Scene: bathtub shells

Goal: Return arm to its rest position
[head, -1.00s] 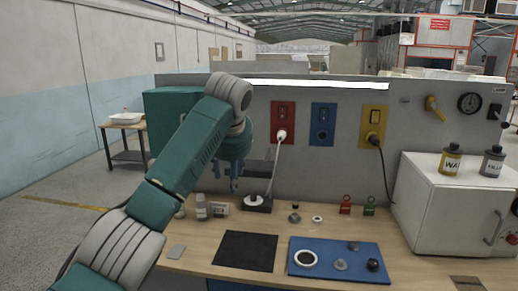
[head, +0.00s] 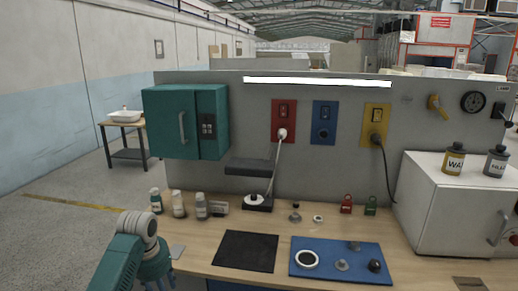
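My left arm (head: 130,255) is folded low at the bottom left corner, beside the front left edge of the workbench. Its gripper (head: 160,285) points down. My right arm and gripper are not in view.
The workbench (head: 205,240) holds several small bottles (head: 179,204), a black mat (head: 245,251) and a blue tray (head: 335,274) with small parts. A teal cabinet (head: 165,122) hangs on the back panel. A white oven-like box (head: 440,205) stands at right.

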